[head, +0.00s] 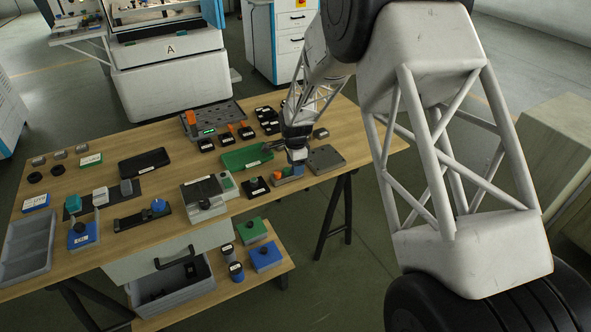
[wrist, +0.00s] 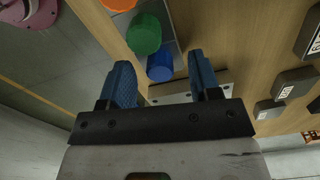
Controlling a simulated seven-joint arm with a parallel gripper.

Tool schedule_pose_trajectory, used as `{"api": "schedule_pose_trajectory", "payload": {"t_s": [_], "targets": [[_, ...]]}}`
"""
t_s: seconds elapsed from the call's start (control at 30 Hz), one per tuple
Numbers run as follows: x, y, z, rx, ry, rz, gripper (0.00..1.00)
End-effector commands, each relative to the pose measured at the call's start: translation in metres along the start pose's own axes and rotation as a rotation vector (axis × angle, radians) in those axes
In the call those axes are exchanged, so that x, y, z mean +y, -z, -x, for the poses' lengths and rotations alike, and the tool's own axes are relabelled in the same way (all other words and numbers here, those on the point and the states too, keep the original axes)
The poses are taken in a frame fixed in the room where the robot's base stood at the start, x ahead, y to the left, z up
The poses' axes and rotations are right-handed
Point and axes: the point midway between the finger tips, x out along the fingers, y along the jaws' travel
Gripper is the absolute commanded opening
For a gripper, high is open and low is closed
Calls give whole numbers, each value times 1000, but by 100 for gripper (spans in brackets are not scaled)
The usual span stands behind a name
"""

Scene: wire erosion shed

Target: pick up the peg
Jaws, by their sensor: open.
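Three pegs stand in a row in a grey holder at the table's front right. In the wrist view they are a blue peg (wrist: 160,64), a green peg (wrist: 144,34) and an orange peg (wrist: 118,4), cut off by the frame's edge. The task does not say which one is meant. In the head view the orange peg (head: 278,175) shows at the holder's left end, with my gripper (head: 297,163) over its right end. In the wrist view my gripper (wrist: 161,78) is open, with the blue peg just beyond and between its fingertips. Nothing is held.
A green tray (head: 240,159) lies left of the holder and a flat grey plate (head: 326,159) right of it. A black box with a label (head: 257,187) stands close by on the left. Several small dark labelled blocks sit behind. The table's front edge is near.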

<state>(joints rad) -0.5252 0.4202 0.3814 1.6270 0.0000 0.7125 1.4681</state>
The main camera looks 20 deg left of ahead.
Motion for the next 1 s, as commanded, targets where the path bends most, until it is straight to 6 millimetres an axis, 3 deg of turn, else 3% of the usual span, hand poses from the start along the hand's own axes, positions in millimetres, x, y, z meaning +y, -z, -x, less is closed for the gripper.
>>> {"api": "schedule_pose_trajectory", "payload": {"t_s": [0.57,0.9,1.0], "targets": [[0,0,-2,0,0,0,57],[0,0,-2,0,0,0,8],[0,0,-2,0,0,0,4]]}}
